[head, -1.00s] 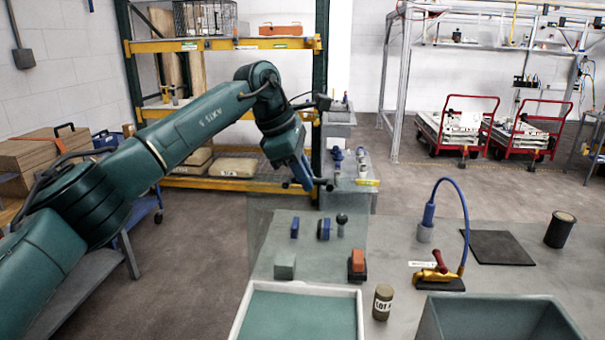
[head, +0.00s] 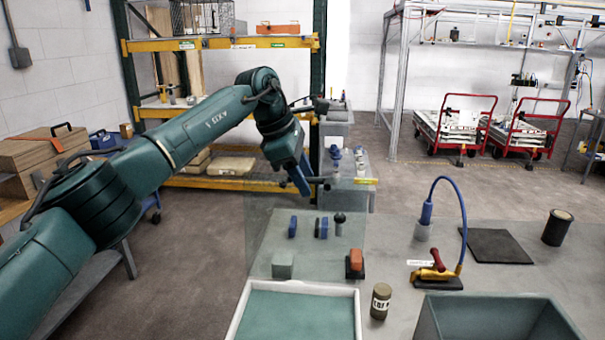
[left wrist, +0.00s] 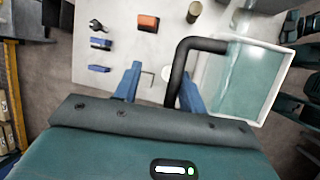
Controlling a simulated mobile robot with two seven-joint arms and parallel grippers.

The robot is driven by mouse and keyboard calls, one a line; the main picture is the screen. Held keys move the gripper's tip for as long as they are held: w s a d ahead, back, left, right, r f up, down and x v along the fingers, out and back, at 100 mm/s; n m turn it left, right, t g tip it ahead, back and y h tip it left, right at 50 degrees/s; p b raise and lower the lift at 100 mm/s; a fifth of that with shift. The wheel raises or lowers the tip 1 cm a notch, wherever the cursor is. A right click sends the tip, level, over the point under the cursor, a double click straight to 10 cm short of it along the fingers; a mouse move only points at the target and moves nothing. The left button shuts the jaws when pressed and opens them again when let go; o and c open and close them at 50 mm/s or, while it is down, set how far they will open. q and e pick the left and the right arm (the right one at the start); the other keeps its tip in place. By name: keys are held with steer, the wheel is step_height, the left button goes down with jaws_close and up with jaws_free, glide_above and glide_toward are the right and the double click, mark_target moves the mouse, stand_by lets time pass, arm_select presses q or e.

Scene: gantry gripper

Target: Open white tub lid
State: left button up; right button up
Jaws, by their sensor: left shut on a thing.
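The white tub (head: 303,287) stands at the near side of the table in the head view, with a teal inside. A see-through lid (head: 256,225) stands raised, roughly upright, at the tub's far edge. Its faint panel lies in front of several small table items. My left gripper (head: 302,183) is shut on the lid's dark handle (head: 319,180) at the top of the panel. In the left wrist view the black bent handle (left wrist: 196,44) runs between the blue fingers (left wrist: 160,70), and the white tub (left wrist: 276,84) shows at right. My right gripper is not in view.
A blue hose fixture (head: 436,275) rises farther right.

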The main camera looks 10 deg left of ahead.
arm_select(q)
steer(key=shift+w+a+r, duration=0.1)
steer(key=shift+a+r, duration=0.05)
steer(key=v, duration=1.3)
steer(key=shift+b, duration=0.3)
